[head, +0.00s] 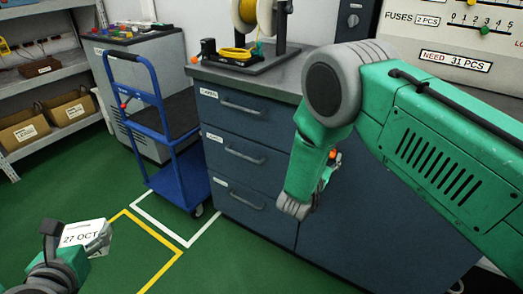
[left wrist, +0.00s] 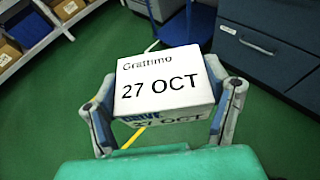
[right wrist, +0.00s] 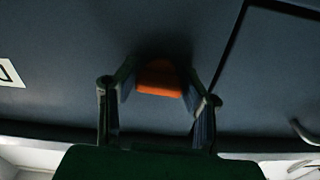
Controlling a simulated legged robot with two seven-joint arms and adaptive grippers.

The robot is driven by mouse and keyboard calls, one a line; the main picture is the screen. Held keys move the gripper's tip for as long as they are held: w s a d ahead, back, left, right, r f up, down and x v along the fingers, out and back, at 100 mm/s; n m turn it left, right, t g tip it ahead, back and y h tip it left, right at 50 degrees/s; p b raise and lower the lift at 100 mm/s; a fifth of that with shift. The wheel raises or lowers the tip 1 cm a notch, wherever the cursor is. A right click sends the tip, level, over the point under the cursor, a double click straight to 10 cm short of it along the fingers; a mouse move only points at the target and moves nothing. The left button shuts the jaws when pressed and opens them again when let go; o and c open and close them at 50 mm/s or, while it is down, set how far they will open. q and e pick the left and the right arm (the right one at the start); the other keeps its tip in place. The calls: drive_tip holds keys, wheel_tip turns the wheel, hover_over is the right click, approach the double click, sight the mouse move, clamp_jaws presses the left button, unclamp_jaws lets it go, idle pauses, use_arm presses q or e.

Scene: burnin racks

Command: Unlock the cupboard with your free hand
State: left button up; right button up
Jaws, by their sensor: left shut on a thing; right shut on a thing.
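The cupboard (head: 385,225) is the dark blue-grey door to the right of the drawers, under the worktop, and it is closed. An orange piece (right wrist: 159,78), like a key head or knob, sits at the door face in the right wrist view. My right gripper (right wrist: 158,98) is shut on it; in the head view my own arm mostly hides this. My left gripper (left wrist: 163,108) is shut on a white box (left wrist: 165,82) marked "Grattimo 27 OCT". It holds the box (head: 84,236) above the floor at the lower left, away from the cupboard.
A blue trolley (head: 178,178) stands left of the drawers (head: 245,152). A cable reel stand (head: 262,55) is on the worktop. Shelves with cardboard boxes (head: 25,133) are at far left. Green floor is clear in front, with yellow and white lines.

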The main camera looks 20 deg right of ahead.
use_arm(q)
drive_tip(key=shift+d+r, duration=0.15)
drive_tip(key=shift+r, duration=0.05)
use_arm(e)
drive_tip(key=m, duration=0.3)
drive_tip(key=shift+r, duration=0.1)
drive_tip(key=m, duration=0.5)
drive_tip(key=shift+m, duration=0.4)
drive_tip(key=m, duration=0.3)
drive_tip(key=shift+m, duration=0.3)
use_arm(q)
drive_tip(key=shift+f, duration=0.1)
use_arm(e)
drive_tip(key=m, duration=0.4)
drive_tip(key=shift+s, duration=0.1)
drive_tip(key=o, duration=1)
drive_tip(key=shift+o, duration=0.8)
